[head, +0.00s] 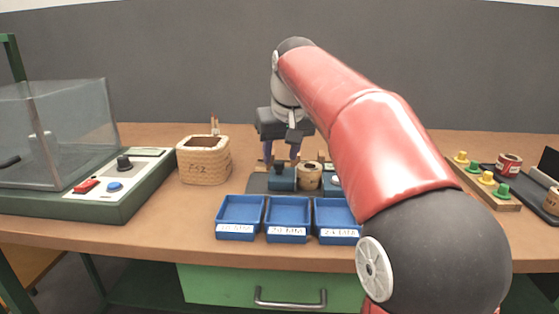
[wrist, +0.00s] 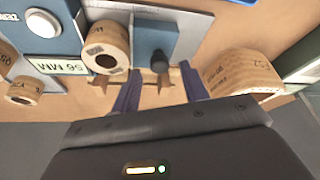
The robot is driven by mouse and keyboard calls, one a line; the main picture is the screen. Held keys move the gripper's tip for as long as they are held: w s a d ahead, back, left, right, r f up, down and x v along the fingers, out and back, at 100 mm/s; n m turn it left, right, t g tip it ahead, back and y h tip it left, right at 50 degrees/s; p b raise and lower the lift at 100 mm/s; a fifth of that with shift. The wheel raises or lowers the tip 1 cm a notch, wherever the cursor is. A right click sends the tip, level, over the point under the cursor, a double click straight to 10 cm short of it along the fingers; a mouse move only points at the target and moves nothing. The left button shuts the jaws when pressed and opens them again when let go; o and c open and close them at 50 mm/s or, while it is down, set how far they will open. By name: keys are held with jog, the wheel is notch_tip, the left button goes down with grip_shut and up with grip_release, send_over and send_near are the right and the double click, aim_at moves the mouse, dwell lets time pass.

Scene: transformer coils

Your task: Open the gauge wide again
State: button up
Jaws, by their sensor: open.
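The gauge is a grey plate (wrist: 192,22) with a blue block (wrist: 150,38) that carries a black knob (wrist: 160,62). A blue housing (wrist: 72,42) with a round white button and a display reading about 56 MM faces the block. A tan coil (wrist: 107,44) sits between block and housing; I cannot tell if it touches the block. In the head view the blue block (head: 283,180) and coil (head: 308,178) show below my gripper (head: 281,155). My gripper (wrist: 160,72) is open and empty, its fingers either side of the knob.
Blue labelled trays (head: 289,237) lie in front. A green-based tester (head: 110,190) with a clear cover is at left. A wooden rack (head: 487,190) with yellow and green pegs is at right.

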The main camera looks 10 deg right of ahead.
jog(key=shift+x, duration=1.1)
jog(key=shift+c, duration=0.2)
grip_shut()
